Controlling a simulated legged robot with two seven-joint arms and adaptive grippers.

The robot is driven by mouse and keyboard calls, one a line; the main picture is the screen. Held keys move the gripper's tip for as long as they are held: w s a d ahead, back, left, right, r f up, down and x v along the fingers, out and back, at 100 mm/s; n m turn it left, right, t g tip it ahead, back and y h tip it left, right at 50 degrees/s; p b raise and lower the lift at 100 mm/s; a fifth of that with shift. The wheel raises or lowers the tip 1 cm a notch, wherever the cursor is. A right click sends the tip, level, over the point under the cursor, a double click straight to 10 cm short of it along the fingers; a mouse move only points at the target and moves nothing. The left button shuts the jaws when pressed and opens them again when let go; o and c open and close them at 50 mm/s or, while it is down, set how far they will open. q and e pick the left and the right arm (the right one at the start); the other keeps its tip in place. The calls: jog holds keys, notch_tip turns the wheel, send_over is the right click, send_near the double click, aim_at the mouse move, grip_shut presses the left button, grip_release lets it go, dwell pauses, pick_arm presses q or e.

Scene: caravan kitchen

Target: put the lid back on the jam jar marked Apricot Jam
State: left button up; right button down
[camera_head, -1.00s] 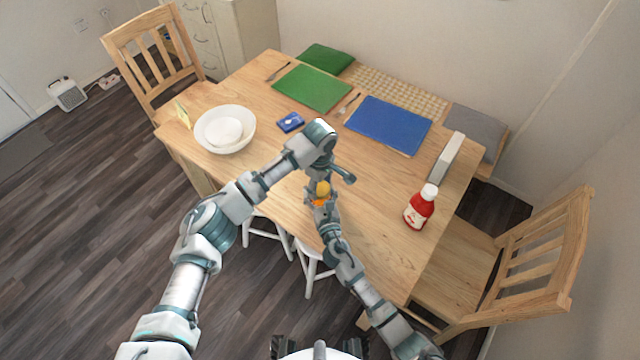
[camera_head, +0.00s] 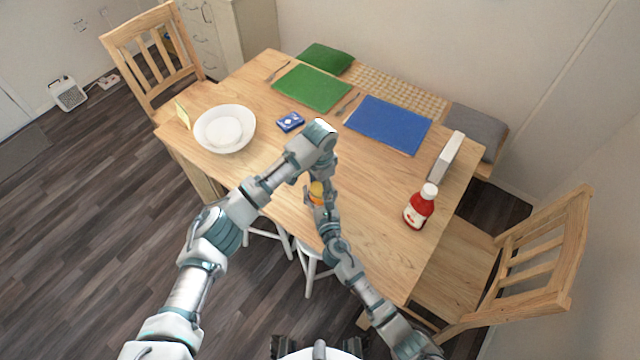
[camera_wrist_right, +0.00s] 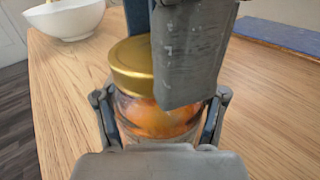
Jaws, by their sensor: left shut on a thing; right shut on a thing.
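The jam jar (camera_wrist_right: 155,118), glass with orange contents, stands upright between the fingers of my right gripper (camera_wrist_right: 160,112), which is shut on it. The jar is small in the head view (camera_head: 317,200), low over or on the table's near part. The gold lid (camera_wrist_right: 130,62) sits at the jar's mouth, about level; whether it is fully seated I cannot tell. My left gripper (camera_head: 318,180) comes down from above and is shut on the lid, one finger covering its right side in the wrist view. The jar's label is not readable.
The table between jar and bottle is clear.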

pick_arm(q)
jog(key=m, duration=0.5)
jog(key=shift+w, duration=0.15)
pick_arm(e)
jog(key=shift+a+r, duration=0.1)
jog(key=shift+a, duration=0.05)
pick_arm(q)
jog(key=m, duration=0.6)
jog(key=shift+a, duration=0.1)
pick_arm(e)
jog(key=shift+s, duration=0.1)
pick_arm(q)
jog(key=o, duration=1.4)
jog(key=shift+c, duration=0.2)
notch_tip(320, 180, up, 12)
jog(key=shift+f, duration=0.1)
